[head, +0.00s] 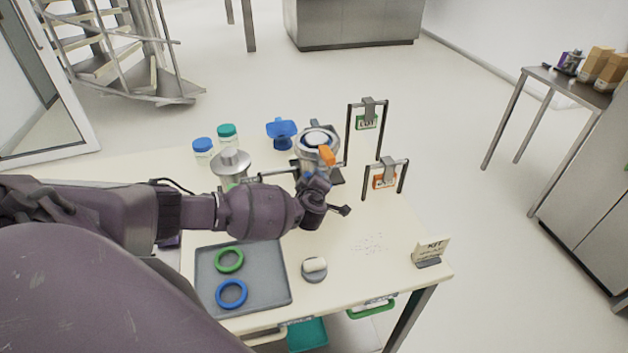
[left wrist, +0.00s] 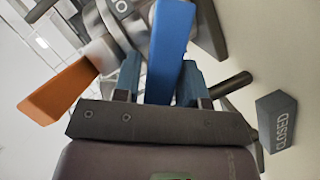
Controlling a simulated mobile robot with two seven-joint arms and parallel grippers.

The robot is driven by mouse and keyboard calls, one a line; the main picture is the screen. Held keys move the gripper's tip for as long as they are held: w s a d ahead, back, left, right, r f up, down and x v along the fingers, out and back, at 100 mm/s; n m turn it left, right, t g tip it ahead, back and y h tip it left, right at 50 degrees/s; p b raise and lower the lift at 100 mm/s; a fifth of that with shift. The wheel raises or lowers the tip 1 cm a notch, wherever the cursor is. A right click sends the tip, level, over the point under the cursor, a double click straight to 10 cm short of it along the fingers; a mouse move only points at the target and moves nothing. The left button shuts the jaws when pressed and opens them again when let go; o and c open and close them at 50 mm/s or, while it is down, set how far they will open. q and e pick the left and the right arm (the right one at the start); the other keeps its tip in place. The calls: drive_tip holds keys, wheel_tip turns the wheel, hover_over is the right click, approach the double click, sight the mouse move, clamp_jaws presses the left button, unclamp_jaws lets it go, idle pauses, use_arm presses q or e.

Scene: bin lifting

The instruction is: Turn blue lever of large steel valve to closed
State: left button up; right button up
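The large steel valve (head: 317,139) stands at the far middle of the table, with an orange lever (head: 327,155) on its near side. In the left wrist view the orange lever (left wrist: 60,90) points left and the blue lever (left wrist: 172,45) runs down between my left gripper's fingers. My left gripper (left wrist: 160,80) straddles the blue lever; whether both fingers press on it is unclear. In the head view my left gripper (head: 318,182) is at the valve's near side and mostly hides the blue lever. A dark block marked CLOSED (left wrist: 277,122) is right of the gripper. My right gripper is out of view.
A frame with a green tag (head: 367,122) and one with an orange tag (head: 384,181) stand right of the valve. A steel vessel (head: 231,162) and capped jars stand left. A grey tray (head: 273,262) with two rings lies in front. The table's right front is mostly clear.

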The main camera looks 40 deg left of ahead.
use_arm(q)
drive_tip(key=shift+w, duration=0.1)
drive_tip(key=shift+c, duration=0.3)
clamp_jaws()
